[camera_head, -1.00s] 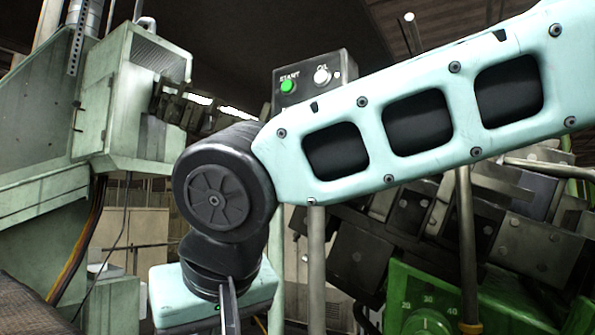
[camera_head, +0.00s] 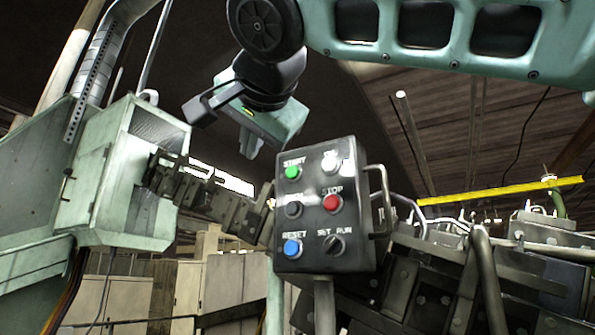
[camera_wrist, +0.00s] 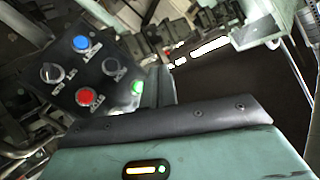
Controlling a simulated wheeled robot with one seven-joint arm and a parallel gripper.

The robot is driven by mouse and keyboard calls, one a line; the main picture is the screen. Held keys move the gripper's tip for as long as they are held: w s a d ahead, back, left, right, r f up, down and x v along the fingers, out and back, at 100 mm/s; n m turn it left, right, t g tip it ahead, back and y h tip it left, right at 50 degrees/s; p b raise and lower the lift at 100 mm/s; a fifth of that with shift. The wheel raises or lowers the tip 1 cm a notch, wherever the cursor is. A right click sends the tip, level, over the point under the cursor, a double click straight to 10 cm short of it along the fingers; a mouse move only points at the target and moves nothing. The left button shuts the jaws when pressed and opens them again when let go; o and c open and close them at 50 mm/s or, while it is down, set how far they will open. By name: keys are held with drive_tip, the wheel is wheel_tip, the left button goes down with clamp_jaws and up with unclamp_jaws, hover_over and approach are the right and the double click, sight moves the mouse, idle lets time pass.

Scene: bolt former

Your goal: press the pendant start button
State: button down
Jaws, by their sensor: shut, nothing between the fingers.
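The pendant (camera_head: 312,250) is a dark box on a post, in the middle of the head view. Its green START button (camera_head: 292,172) is at the upper left of its face, in plain view. My gripper (camera_head: 247,150) is just above and left of the pendant's top edge, pointing down, shut and empty. It appears apart from the button. In the wrist view the pendant (camera_wrist: 68,88) is at the upper left, and the green button (camera_wrist: 137,88) is at its lower right corner, just beyond my gripper's housing. The fingertips are hidden in the wrist view.
A white button (camera_head: 331,162), a red STOP button (camera_head: 332,203), a blue RESET button (camera_head: 292,248) and a selector knob (camera_head: 334,244) share the panel. A metal handle (camera_head: 380,200) sticks out at its right side. A pale green machine cabinet (camera_head: 135,180) stands at left.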

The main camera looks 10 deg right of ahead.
sight(293, 172)
drive_tip(key=shift+d+r, duration=0.15)
drive_tip(key=shift+r, duration=0.15)
drive_tip(key=shift+w+d+p, duration=0.1)
drive_tip(key=shift+w+d, duration=0.8)
drive_tip(key=shift+w, duration=0.25)
drive_tip(key=shift+w+d+p, duration=0.15)
drive_tip(key=shift+w+d, duration=0.75)
drive_tip(key=shift+w, duration=0.25)
drive_tip(key=shift+w+d+p, duration=0.1)
drive_tip(key=shift+w+d, duration=0.8)
drive_tip(key=shift+w, duration=0.25)
drive_tip(key=shift+w+d, duration=0.25)
drive_tip(key=shift+w, duration=0.1)
